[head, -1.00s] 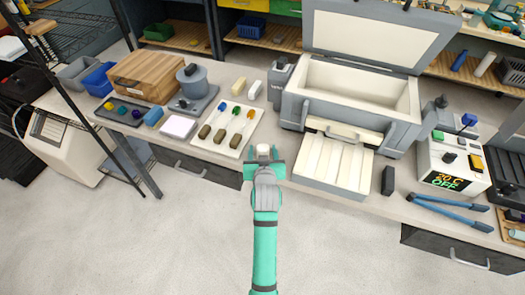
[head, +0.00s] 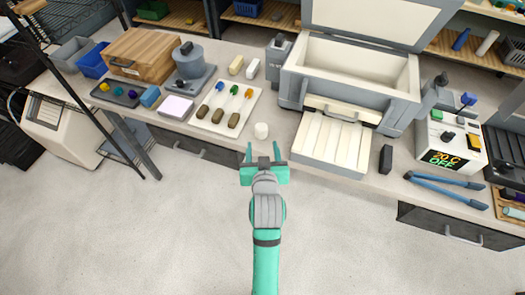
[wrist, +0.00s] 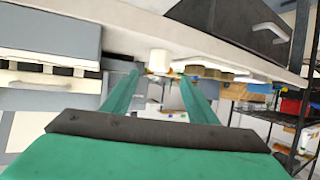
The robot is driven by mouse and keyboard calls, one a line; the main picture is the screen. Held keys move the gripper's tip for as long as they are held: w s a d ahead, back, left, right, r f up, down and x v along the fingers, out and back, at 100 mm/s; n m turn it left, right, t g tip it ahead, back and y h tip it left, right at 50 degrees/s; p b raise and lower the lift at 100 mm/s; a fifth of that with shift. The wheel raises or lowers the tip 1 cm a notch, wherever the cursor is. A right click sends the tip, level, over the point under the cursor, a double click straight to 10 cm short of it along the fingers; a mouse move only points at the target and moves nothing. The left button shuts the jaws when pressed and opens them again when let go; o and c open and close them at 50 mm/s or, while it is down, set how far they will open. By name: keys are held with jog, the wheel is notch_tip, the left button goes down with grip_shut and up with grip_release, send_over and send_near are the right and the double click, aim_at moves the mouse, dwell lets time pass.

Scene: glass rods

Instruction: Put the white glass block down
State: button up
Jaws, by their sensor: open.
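The white glass block (head: 261,130) stands upright on the bench top, between the white board with the glass rods and the ribbed tray of the open kiln. It also shows in the wrist view (wrist: 159,61), past the fingertips. My gripper (head: 263,147) is open and empty, just in front of the block at the bench's front edge. In the wrist view its two green fingers (wrist: 161,76) are spread apart, with the block visible between and beyond them. The block appears clear of the fingers.
The white board (head: 246,122) with several coloured glass rods lies left of the block. The open kiln (head: 352,81) and its ribbed tray (head: 331,144) stand right. A dark block (head: 386,159) and blue-handled tongs (head: 440,181) lie farther right. Bare bench surrounds the block.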

jog(key=s+d+f, duration=0.1)
jog(key=s+f, duration=0.3)
jog(key=s, duration=0.4)
jog(key=s+d+f, duration=0.1)
jog(key=s+f, duration=0.4)
jog(key=s, duration=0.4)
jog(key=s+r+t+h, duration=0.1)
jog(key=s+r, duration=0.1)
jog(key=s, duration=1.6)
jog(key=shift+a+r+m+t, duration=0.15)
jog(key=shift+r+m+t, duration=0.15)
jog(key=shift+r+m, duration=0.1)
jog(key=shift+s+r, duration=0.15)
jog(key=shift+s, duration=0.2)
jog(key=shift+c, duration=0.7)
jog(key=shift+s+r, duration=0.15)
jog(key=c, duration=0.4)
jog(key=shift+a, duration=0.15)
